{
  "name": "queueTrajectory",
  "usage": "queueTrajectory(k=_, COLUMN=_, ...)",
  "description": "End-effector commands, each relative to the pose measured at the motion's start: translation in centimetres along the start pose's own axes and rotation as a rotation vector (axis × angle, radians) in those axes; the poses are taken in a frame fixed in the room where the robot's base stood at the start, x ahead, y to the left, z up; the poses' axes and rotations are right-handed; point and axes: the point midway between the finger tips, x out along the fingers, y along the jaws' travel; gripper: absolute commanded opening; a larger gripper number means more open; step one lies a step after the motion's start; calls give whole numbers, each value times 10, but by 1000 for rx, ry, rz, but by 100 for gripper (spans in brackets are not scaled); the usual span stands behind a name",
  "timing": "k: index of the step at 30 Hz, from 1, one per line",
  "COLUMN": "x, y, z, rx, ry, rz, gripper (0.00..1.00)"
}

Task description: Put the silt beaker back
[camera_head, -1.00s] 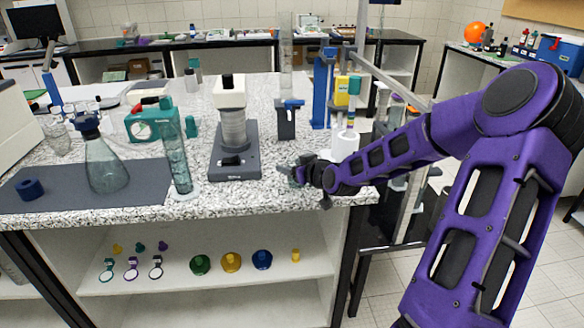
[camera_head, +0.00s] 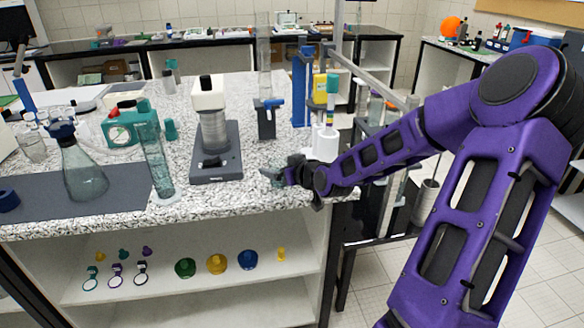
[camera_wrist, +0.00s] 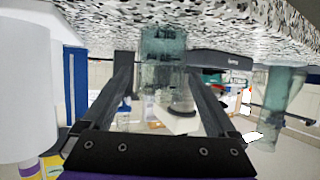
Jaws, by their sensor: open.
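A small greenish glass beaker (camera_head: 270,175) stands on the granite bench near its front edge, just right of the sieve shaker (camera_head: 216,150). My gripper (camera_head: 287,173) is low over the bench, right of the beaker. It is open, with the fingers (camera_wrist: 163,85) apart and a gap on each side of the glass. The arm's dark wrist hides part of the bench.
A tall glass cylinder (camera_head: 155,160) and a conical flask (camera_head: 82,170) stand to the left, by a dark mat (camera_head: 125,188). A white container (camera_head: 325,145) stands behind my wrist. A dark stand with a blue part (camera_head: 266,120) is behind the beaker. The shelf below holds small coloured items.

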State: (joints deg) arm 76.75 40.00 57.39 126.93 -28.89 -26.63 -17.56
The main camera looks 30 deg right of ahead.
Motion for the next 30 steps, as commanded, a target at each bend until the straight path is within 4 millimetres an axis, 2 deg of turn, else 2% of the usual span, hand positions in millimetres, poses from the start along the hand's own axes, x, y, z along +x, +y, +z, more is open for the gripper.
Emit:
queueTrajectory(k=1, x=-13, y=2, z=-3, rx=1, ry=0, rz=5, gripper=93)
queueTrajectory(k=6, x=-47, y=2, z=-3, rx=1, ry=-1, rz=4, gripper=93)
queueTrajectory(k=12, x=-74, y=1, z=-2, rx=1, ry=0, rz=2, gripper=93)
queueTrajectory(k=18, x=-84, y=0, z=0, rx=0, ry=0, rz=1, gripper=93)
queueTrajectory(k=30, x=-85, y=0, z=0, rx=0, ry=1, rz=0, gripper=93)
